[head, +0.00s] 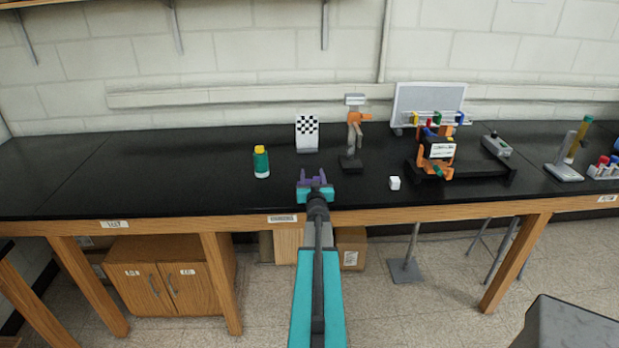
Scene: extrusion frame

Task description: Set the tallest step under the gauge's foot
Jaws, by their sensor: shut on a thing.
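My gripper (315,181) is at the front middle of the black bench, seen from behind, with purple parts at its tip. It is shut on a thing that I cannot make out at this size. Beyond it stands an upright device (354,135) with a dark base, a grey head and an orange side part. A grey stand with an upright column (564,168) is at the far right. I cannot tell which of these is the gauge. No stepped block can be made out clearly.
A green bottle with a yellow cap (261,163) stands to the left, and a checkered board (307,133) behind my gripper. An orange and black fixture (437,155) with colored parts stands to the right, before a grey panel (429,99). The bench's left side is clear.

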